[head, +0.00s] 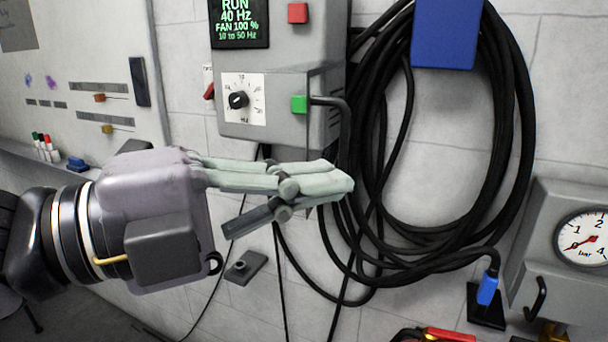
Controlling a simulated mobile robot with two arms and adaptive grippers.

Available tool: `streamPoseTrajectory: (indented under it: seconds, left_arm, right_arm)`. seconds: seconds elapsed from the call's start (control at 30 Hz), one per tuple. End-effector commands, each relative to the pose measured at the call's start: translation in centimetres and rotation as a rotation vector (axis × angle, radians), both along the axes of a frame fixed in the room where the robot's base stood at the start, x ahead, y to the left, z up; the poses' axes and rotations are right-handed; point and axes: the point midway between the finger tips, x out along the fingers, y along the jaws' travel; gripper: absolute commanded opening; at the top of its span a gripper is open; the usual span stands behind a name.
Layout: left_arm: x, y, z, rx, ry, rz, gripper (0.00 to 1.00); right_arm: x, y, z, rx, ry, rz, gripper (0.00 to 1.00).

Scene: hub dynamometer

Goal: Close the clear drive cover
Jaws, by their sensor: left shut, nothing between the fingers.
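The grey drive box (275,60) hangs on the wall at the top middle. It has a lit screen (239,20) reading RUN 40 Hz, a dial (239,99), a red button (298,13) and a green button (299,104). I cannot clearly make out the clear cover; faint straight edges show near the box's lower right. A black bar or cable bends out from beside the green button. My left gripper (338,184) is shut and empty, pointing right, below the box's lower right corner in the picture. My right gripper is out of view.
A large coil of black cable (520,130) hangs from a blue holder (446,34) right of the box. A gauge unit (553,232) stands at the far right. A whiteboard (85,55) with markers is at left. Bare wall shows inside the coil.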

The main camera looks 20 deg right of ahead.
Motion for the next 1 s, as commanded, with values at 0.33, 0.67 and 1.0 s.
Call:
streamPoseTrajectory:
  seconds: [0.33,0.67,1.0]
  left_arm:
    - [-0.1,-6.3,0.3,-0.001,0.004,-0.003,0.00]
    - [2.3,-5.9,0.3,0.001,0.004,0.003,0.00]
    - [3.1,-5.1,0.0,-0.001,0.002,0.001,0.00]
  right_arm:
    - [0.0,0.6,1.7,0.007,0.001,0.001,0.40]
    - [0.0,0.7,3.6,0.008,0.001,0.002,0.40]
    - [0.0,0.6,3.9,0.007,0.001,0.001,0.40]
